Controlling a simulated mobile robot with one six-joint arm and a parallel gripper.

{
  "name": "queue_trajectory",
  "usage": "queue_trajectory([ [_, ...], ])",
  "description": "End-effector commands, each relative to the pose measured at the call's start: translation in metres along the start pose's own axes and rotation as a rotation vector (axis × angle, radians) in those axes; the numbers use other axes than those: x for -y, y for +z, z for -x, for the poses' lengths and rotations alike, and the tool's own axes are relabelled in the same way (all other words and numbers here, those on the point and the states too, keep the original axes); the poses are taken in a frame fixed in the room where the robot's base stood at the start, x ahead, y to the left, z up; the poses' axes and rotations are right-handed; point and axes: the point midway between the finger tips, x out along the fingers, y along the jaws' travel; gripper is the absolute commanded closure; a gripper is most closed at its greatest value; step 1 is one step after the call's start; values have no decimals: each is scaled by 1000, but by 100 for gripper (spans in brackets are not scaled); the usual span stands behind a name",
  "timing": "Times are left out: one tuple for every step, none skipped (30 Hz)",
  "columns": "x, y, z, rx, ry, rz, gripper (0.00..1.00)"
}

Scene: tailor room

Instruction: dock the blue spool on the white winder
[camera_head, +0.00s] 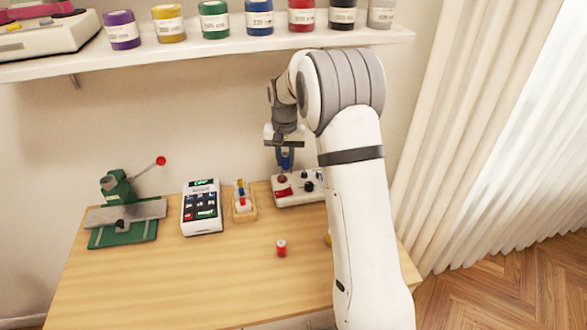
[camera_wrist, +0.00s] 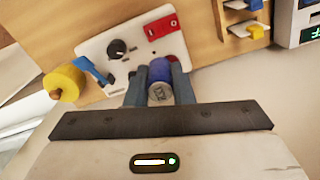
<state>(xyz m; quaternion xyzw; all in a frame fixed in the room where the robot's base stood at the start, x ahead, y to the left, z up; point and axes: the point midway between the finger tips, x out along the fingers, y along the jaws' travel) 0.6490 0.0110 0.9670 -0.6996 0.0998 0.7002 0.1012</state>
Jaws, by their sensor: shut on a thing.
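The blue spool (camera_wrist: 159,72) is between the two fingers of my gripper (camera_wrist: 160,82) in the wrist view, with a pale printed end facing the camera. My gripper is shut on it. In the head view my gripper (camera_head: 285,160) holds the blue spool over the left part of the white winder (camera_head: 312,198). The winder also shows in the wrist view (camera_wrist: 94,50), with a red switch (camera_wrist: 161,28), a black knob (camera_wrist: 117,48) and a blue lever-like part. The spool hides what lies under it. I cannot tell whether it touches the winder.
A red spool (camera_head: 281,248) stands on the table (camera_head: 200,275). A yellow spool (camera_wrist: 65,82) is beside the winder. A wooden holder (camera_head: 243,216), a white keypad device (camera_head: 202,208) and a green press (camera_head: 122,208) stand left. A shelf (camera_head: 200,50) with jars is above.

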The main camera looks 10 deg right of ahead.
Motion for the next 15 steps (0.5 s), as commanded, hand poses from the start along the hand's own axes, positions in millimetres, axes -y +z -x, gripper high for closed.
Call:
queue_trajectory([
  [4,-11,2,1,1,0,100],
  [6,-16,0,2,1,0,100],
  [9,-21,-1,1,1,0,100],
  [10,-25,-3,0,1,0,100],
  [11,-28,-4,0,1,0,100],
  [13,-32,-5,0,1,-1,100],
  [14,-34,-6,0,1,-1,100],
  [14,-35,-6,0,1,-1,100],
  [15,-37,-7,-1,1,-1,100],
  [15,-38,-8,-1,1,-1,100],
  [16,-39,-9,-1,1,-1,100],
  [16,-39,-10,0,1,-1,100],
  [16,-39,-11,0,1,-1,100],
  [16,-39,-12,0,1,-1,100],
  [16,-39,-14,0,1,-1,100],
])
